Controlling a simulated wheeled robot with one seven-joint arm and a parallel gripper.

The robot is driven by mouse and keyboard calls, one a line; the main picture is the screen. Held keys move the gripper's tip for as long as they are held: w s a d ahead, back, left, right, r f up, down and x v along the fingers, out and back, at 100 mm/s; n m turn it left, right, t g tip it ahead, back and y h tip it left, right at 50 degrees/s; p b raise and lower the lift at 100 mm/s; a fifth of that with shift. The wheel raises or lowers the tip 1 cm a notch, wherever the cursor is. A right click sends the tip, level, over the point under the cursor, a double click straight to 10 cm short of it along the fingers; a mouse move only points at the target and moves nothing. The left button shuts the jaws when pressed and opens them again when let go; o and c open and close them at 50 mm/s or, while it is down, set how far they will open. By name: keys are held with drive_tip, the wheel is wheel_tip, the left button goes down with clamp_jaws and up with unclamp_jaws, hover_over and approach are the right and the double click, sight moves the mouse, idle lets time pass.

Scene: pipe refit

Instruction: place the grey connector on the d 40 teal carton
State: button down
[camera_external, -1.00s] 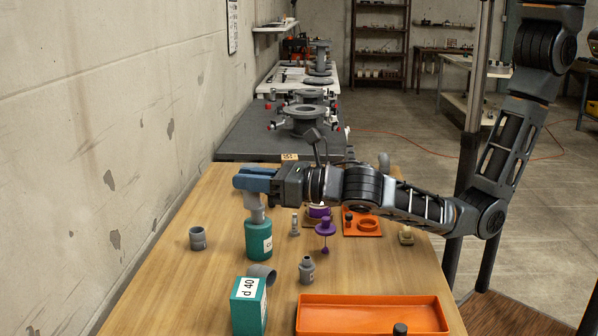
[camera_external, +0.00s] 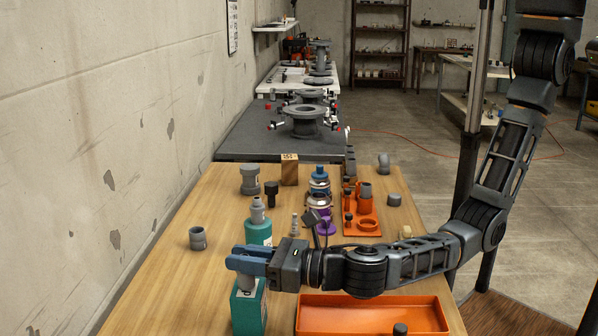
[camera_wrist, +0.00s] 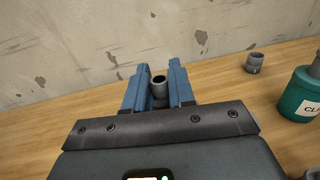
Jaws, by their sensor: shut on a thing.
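My gripper (camera_external: 247,260) has blue fingers, is shut on the grey connector (camera_external: 247,283), and is directly over the teal carton (camera_external: 250,312). The connector's lower part shows below the fingers in the external view, at the carton's top. I cannot tell whether it touches the carton. In the wrist view the connector's round open end (camera_wrist: 159,86) shows between the fingers (camera_wrist: 158,90). The carton stands at the near part of the table; its d 40 label is mostly hidden or turned out of sight by the gripper.
A teal bottle (camera_external: 258,232) with a grey top stands just behind my gripper. A grey coupling (camera_external: 198,238) stands to the left.

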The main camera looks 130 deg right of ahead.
drive_tip(key=shift+f, duration=0.25)
drive_tip(key=shift+f, duration=0.1)
drive_tip(key=c, duration=1)
unclamp_jaws()
drive_tip(key=shift+o, duration=0.2)
drive_tip(key=v, duration=1.2)
